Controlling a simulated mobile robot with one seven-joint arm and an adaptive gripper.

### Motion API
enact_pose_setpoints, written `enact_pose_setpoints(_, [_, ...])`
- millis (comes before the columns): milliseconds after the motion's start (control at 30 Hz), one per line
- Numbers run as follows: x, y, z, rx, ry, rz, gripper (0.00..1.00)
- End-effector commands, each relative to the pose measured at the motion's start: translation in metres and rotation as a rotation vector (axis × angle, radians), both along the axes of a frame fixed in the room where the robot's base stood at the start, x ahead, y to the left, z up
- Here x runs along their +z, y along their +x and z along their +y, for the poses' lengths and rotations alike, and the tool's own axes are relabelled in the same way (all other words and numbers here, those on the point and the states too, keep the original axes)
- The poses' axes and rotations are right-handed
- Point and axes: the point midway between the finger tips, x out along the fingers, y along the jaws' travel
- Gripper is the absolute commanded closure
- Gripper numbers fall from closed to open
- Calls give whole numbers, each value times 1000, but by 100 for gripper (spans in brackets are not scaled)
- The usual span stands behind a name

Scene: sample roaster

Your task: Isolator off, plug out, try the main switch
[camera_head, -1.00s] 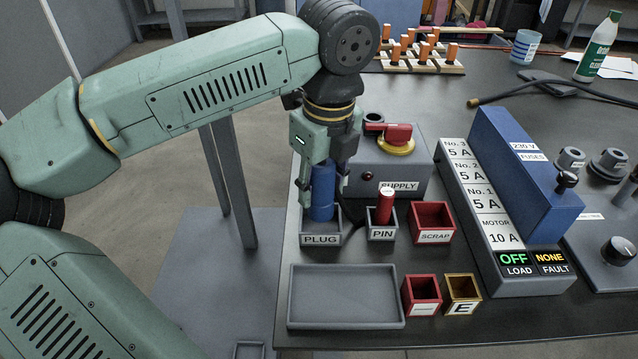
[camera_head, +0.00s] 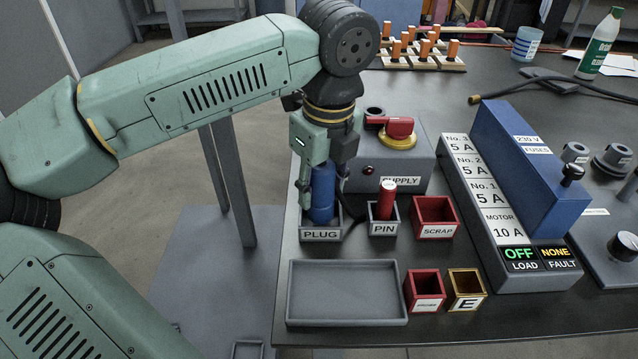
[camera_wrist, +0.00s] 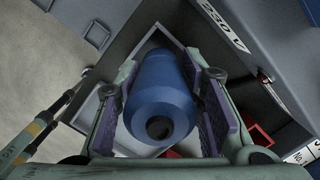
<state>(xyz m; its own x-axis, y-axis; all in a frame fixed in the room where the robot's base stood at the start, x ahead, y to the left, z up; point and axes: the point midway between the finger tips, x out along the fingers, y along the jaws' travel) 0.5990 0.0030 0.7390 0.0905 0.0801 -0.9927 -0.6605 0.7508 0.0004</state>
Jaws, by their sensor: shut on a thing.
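A blue plug (camera_head: 322,194) stands upright in the grey box labelled PLUG (camera_head: 320,236). My gripper (camera_head: 322,178) points down over this box and is shut on the plug. In the wrist view the plug (camera_wrist: 160,95) sits between both finger pads. The supply box (camera_head: 408,176) is just behind, with a red handle on a yellow base, the isolator (camera_head: 399,130), lying sideways to the left. The main switch is not clearly identifiable. The display panel (camera_head: 540,258) reads OFF for load and NONE for fault.
A red pin (camera_head: 387,197) stands in the PIN box (camera_head: 383,227). The red SCRAP box (camera_head: 435,232), an empty grey tray (camera_head: 347,318), a small red box (camera_head: 424,304) and a yellow E box (camera_head: 467,304) are nearby. The blue fuse housing (camera_head: 525,170) stands to the right.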

Motion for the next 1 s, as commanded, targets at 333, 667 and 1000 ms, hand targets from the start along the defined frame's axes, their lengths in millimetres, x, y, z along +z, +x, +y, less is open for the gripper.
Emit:
enact_pose_setpoints(333, [-12, 0, 0, 0, 0, 0, 98])
enact_pose_setpoints(667, [-22, 0, 0, 0, 1, -1, 98])
enact_pose_setpoints(1000, [-21, 0, 0, 0, 0, 0, 45])
